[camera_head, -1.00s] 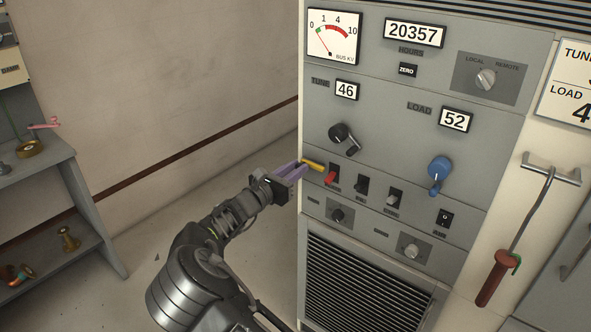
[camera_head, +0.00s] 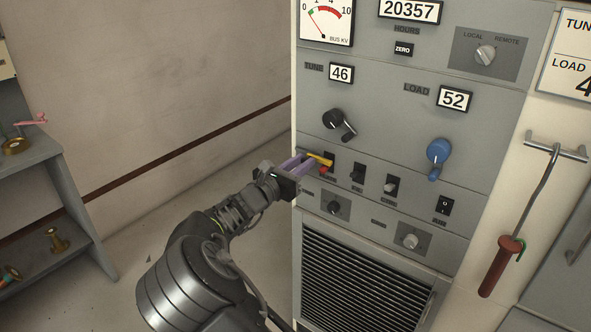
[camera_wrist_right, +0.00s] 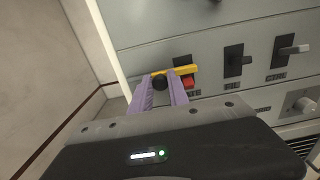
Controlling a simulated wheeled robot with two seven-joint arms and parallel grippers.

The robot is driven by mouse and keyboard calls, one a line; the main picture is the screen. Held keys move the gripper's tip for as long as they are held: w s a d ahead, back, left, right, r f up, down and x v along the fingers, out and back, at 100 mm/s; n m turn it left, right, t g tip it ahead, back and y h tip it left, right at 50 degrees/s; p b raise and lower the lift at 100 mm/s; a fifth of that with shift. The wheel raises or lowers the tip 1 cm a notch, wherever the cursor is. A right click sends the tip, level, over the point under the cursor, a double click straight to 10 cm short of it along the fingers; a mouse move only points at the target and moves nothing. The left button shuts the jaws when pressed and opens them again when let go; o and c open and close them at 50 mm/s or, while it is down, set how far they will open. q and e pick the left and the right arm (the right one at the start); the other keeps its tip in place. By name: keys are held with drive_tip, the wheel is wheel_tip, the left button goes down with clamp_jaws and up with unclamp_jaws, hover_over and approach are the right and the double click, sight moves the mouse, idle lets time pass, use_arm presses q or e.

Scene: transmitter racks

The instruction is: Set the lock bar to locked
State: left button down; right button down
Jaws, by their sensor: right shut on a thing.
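The lock bar (camera_head: 321,160) is a short yellow bar at the left edge of the rack panel. It lies across the slot of the red-handled switch (camera_head: 323,171). In the right wrist view the yellow bar (camera_wrist_right: 184,70) runs nearly level, just above the red handle (camera_wrist_right: 188,83). My right gripper (camera_head: 306,161) has purple fingers and is shut on the bar at its left part. The fingers hide part of the bar. My left gripper is not in view.
Two more toggle switches (camera_head: 359,173) (camera_head: 391,187) stand to the right of the red one. Black (camera_head: 333,120) and blue (camera_head: 438,152) cranks stick out above. A red-handled hook (camera_head: 500,265) hangs at the right. The floor to the left is clear up to a shelf (camera_head: 70,190).

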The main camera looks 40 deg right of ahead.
drive_tip(key=shift+s+d, duration=0.15)
drive_tip(key=c, duration=1.3)
unclamp_jaws()
drive_tip(key=shift+s, duration=0.1)
drive_tip(key=b+v, duration=0.1)
drive_tip(key=v, duration=0.6)
drive_tip(key=shift+s+a, duration=0.1)
drive_tip(key=shift+a, duration=0.3)
